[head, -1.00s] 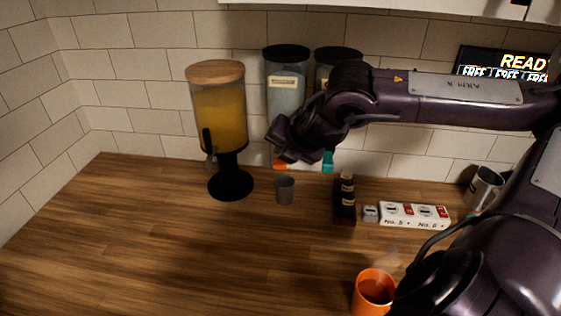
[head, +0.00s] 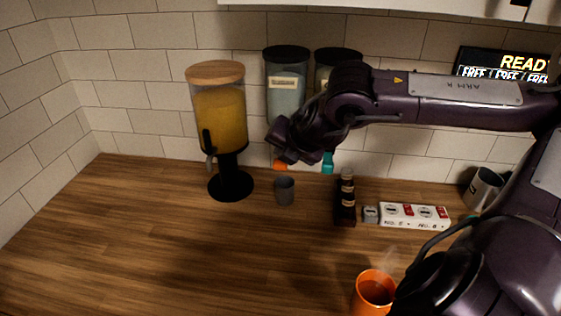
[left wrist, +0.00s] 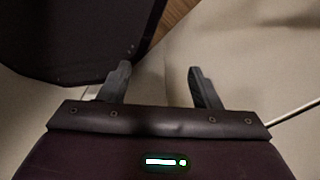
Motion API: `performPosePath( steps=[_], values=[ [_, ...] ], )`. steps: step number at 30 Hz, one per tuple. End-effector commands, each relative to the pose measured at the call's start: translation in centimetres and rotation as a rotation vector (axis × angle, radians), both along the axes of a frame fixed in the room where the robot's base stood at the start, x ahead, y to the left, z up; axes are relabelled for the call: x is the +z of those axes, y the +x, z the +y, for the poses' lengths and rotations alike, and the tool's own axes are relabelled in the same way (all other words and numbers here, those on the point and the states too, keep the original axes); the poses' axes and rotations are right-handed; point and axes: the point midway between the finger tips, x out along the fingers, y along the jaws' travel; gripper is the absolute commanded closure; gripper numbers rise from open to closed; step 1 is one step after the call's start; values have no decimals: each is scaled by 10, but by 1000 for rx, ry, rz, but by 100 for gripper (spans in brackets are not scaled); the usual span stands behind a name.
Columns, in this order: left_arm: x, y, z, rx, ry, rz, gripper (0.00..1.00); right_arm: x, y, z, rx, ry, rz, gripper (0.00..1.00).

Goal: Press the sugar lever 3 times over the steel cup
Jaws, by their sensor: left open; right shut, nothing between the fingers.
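The steel cup (head: 284,191) stands upright on the wooden counter, below an orange lever (head: 280,165) that shows at the foot of the left wall dispenser (head: 286,85). A label on that dispenser is too small to read surely. My right gripper (head: 281,150) is at the orange lever, above the cup; its fingertips are partly hidden by its own wrist, and I cannot tell whether it touches the lever. It is shut on nothing. My left gripper (left wrist: 160,85) shows in the left wrist view, open and empty, away from the counter items.
A second dispenser (head: 336,58) with a teal lever (head: 328,163) hangs beside the first. A juice dispenser (head: 220,115) stands left. A dark bottle (head: 346,198), a white switch block (head: 414,215) and a steaming orange cup (head: 374,292) stand right. The left counter is clear.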

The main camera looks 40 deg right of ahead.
Motion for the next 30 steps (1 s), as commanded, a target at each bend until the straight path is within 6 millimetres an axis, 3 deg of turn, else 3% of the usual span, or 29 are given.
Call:
performPosePath(
  steps=[30],
  values=[
    [-9,0,1,0,1,1,43,-8,0,0,0,0,0,100]
  ],
)
